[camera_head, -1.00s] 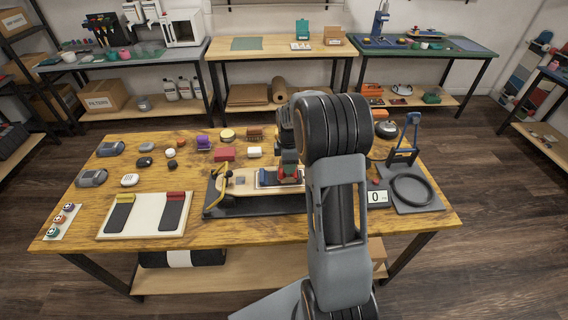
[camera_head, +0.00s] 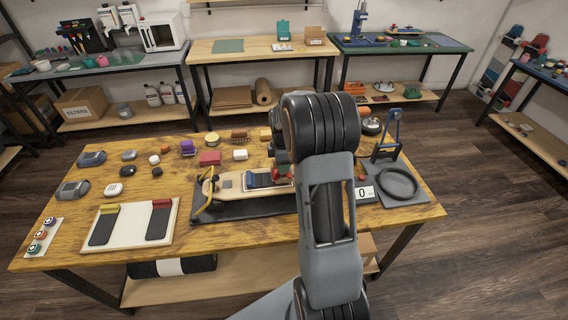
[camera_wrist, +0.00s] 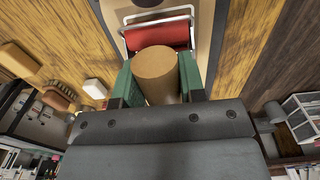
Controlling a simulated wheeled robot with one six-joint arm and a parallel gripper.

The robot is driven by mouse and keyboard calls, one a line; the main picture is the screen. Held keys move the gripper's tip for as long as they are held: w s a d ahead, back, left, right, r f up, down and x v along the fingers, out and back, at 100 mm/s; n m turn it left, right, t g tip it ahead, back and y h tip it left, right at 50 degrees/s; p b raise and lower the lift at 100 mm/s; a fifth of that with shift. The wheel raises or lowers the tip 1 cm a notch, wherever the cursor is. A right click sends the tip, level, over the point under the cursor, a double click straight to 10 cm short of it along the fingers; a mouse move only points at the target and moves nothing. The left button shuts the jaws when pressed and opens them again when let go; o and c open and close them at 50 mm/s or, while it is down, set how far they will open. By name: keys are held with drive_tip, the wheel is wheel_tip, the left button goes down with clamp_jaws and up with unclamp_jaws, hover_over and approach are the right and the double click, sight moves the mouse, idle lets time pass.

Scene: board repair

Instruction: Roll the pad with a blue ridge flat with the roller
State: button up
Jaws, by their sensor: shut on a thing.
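My gripper (camera_wrist: 158,82) is shut on the tan cylindrical handle (camera_wrist: 157,68) of the roller, with its green fingers on either side. The roller's red drum (camera_wrist: 158,37) sits in a pale wire frame, over the board in the wrist view. In the head view the red drum (camera_head: 284,174) is at the right of a dark pad (camera_head: 258,180) with bluish edging, on the wooden deck (camera_head: 226,187). My arm hides the deck's right part and most of my gripper. Whether the drum touches the pad, and the ridge's shape, I cannot tell.
A white board (camera_head: 133,229) at left holds a dark pad with a yellow ridge (camera_head: 109,208) and one with a red ridge (camera_head: 161,203). Several small items stand behind the deck. A scale (camera_head: 365,193) and a blue stand (camera_head: 391,138) are at right.

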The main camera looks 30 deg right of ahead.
drive_tip(key=shift+w+a, duration=0.35)
drive_tip(key=shift+a, duration=0.55)
drive_tip(key=shift+w+a, duration=0.4)
drive_tip(key=shift+a, duration=0.55)
drive_tip(key=shift+w+a, duration=0.35)
drive_tip(key=shift+a, duration=0.55)
drive_tip(key=shift+s+d+r+p, duration=0.1)
drive_tip(key=shift+s+d, duration=0.3)
drive_tip(key=shift+d, duration=0.65)
drive_tip(key=shift+s+d+f+p, duration=0.1)
drive_tip(key=shift+s+d, duration=0.35)
drive_tip(key=shift+d, duration=0.6)
drive_tip(key=shift+s+d+r+p, duration=0.1)
drive_tip(key=shift+s+d, duration=0.3)
drive_tip(key=shift+d, duration=0.65)
drive_tip(key=shift+w+a, duration=0.3)
drive_tip(key=shift+a, duration=0.5)
drive_tip(key=shift+w+a, duration=0.25)
drive_tip(key=shift+a, duration=0.5)
drive_tip(key=shift+w+a, duration=0.35)
drive_tip(key=shift+a, duration=0.5)
drive_tip(key=shift+w+a, duration=0.35)
drive_tip(key=shift+a, duration=0.45)
wheel_tip(320, 180, up, 7)
drive_tip(key=p, duration=0.5)
